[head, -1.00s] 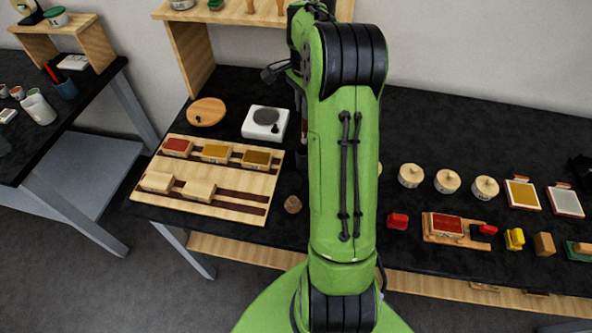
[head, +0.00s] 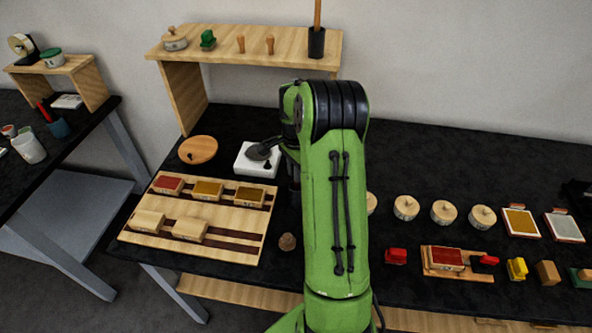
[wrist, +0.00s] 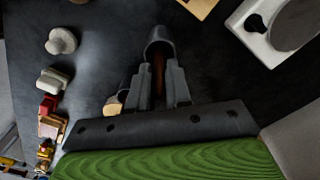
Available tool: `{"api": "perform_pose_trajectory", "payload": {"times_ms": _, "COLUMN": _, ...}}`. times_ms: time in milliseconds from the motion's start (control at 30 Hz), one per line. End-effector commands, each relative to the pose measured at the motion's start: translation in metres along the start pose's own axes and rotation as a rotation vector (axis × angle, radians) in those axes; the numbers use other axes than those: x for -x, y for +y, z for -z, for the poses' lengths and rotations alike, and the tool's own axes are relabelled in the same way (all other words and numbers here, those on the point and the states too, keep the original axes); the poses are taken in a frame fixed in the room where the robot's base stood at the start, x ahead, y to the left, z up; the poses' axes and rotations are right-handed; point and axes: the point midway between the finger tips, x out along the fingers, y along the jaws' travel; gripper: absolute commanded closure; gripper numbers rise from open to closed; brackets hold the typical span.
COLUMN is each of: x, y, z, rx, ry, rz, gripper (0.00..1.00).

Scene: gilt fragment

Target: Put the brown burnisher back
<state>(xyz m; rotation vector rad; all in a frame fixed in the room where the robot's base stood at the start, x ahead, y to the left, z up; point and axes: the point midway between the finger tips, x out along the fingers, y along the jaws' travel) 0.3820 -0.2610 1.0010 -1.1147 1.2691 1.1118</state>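The brown burnisher (wrist: 158,75) shows in the wrist view as a narrow brown shaft between the fingers of my gripper (wrist: 159,88). The fingers look closed against it on both sides. Its far end runs toward a dark round cup (wrist: 160,42) just beyond the fingertips. I cannot tell how deep it sits in the cup. In the head view my green arm hides the burnisher and the fingertips.
A white scale (head: 255,160), a round wooden disc (head: 198,149) and a wooden block rack (head: 138,218) lie left of my arm. A shelf (head: 225,45) stands behind, bearing a black cup (head: 316,42) with a stick. Round wooden lidded pots (head: 443,212) stand right.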

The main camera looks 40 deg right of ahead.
Motion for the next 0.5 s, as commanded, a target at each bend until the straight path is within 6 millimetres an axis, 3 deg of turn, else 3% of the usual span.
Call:
{"api": "perform_pose_trajectory", "payload": {"times_ms": 33, "x": 0.000, "y": 0.000, "z": 0.000, "rx": 0.000, "ry": 0.000, "rz": 0.000, "gripper": 0.73}}
{"api": "perform_pose_trajectory", "payload": {"times_ms": 133, "x": 0.000, "y": 0.000, "z": 0.000, "rx": 0.000, "ry": 0.000, "rz": 0.000, "gripper": 0.58}}
{"api": "perform_pose_trajectory", "payload": {"times_ms": 367, "x": 0.001, "y": 0.000, "z": 0.000, "rx": 0.000, "ry": 0.000, "rz": 0.000, "gripper": 0.58}}
{"api": "perform_pose_trajectory", "payload": {"times_ms": 500, "x": 0.012, "y": -0.001, "z": 0.000, "rx": 0.000, "ry": 0.002, "rz": 0.003, "gripper": 0.58}}
